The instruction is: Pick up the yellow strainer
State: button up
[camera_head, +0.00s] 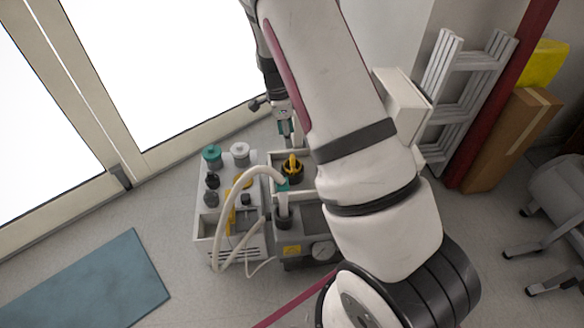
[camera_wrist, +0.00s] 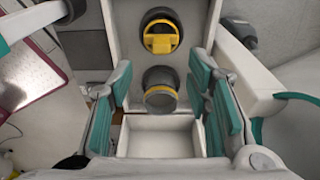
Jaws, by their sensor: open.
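A yellow piece with a crossbar, seated in a black ring (camera_wrist: 160,38), shows at the top of the wrist view. Below it is a grey round cup with a yellow rim (camera_wrist: 160,95). I cannot tell for certain which of the two is the yellow strainer. In the head view a yellow part on a black round base (camera_head: 292,166) sits in the compressor unit. My gripper (camera_wrist: 162,88) is open, with teal pads on both sides of the grey cup in the picture and nothing between them. In the head view my gripper (camera_head: 285,127) is just behind the unit, partly hidden by my arm.
The compressor unit (camera_head: 202,227) carries a teal-capped jar (camera_head: 211,154), a white-capped jar (camera_head: 240,150) and a pale looped hose (camera_head: 229,208). A white open compartment (camera_wrist: 160,137) lies below the cup. A blue mat (camera_head: 95,285) lies on the floor at left.

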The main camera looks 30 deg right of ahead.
aim_at(292, 156)
jog(key=f, duration=0.1)
jog(key=f+b, duration=0.1)
jog(key=f, duration=0.3)
jog(key=shift+s+d+f, duration=0.15)
jog(key=shift+d+f, duration=0.1)
jog(key=f+b, duration=0.1)
jog(key=f, duration=0.1)
jog(key=d+f+b, duration=0.1)
jog(key=f+b, duration=0.1)
jog(key=f, duration=0.1)
jog(key=shift+s, duration=0.1)
jog(key=c, duration=1)
